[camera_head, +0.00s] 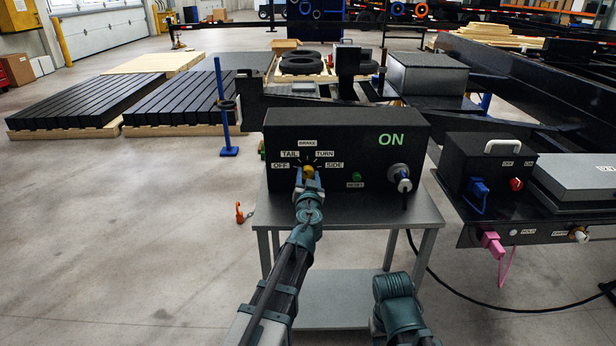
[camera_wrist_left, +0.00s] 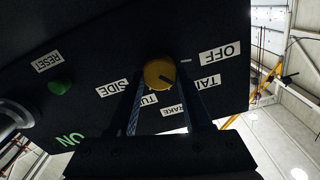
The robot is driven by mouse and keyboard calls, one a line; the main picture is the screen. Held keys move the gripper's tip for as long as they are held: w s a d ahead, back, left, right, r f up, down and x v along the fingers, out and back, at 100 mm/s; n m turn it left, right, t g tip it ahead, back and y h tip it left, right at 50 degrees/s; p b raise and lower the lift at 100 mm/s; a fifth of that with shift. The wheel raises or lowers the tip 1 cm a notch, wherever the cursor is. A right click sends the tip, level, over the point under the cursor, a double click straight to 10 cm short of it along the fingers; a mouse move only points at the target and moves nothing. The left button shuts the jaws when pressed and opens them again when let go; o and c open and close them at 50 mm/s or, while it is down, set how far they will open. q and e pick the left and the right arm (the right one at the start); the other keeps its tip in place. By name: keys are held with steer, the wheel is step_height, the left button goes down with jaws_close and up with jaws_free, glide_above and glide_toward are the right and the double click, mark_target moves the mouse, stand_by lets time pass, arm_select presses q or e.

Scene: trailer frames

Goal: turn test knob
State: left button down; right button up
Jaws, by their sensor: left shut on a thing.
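The yellow test knob (camera_head: 308,171) is on the front of a black test box (camera_head: 375,135), ringed by the labels OFF, TAIL, BRAKE, TURN and SIDE. My left gripper (camera_head: 308,180) is shut on the knob, reaching it from the front. In the left wrist view the knob (camera_wrist_left: 159,73) sits between the two fingertips, and the labels appear upside down. A dark line on its face seems to slant toward TAIL, though its exact setting is hard to read. My right arm shows at the bottom of the head view, but its gripper is not visible.
A green RESET button (camera_head: 357,176) and a plugged connector (camera_head: 401,178) are right of the knob, below a green ON sign (camera_head: 391,139). The box stands on a grey metal table (camera_head: 260,215). A second black box (camera_head: 487,165) with plugs is to the right.

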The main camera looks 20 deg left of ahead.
arm_select(q)
steer(key=shift+m, duration=0.3)
steer(key=m, duration=0.5)
steer(key=shift+d+f+m, duration=0.1)
steer(key=shift+m, duration=0.3)
steer(key=m, duration=0.5)
steer(key=shift+f, duration=0.1)
steer(key=m, duration=0.6)
steer(key=shift+f+m+b, duration=0.15)
steer(key=shift+m+b, duration=0.15)
steer(key=shift+b, duration=0.05)
steer(key=m, duration=0.5)
steer(key=shift+f+m, duration=0.1)
steer(key=shift+m, duration=0.3)
steer(key=shift+c, duration=1.6)
jaws_free()
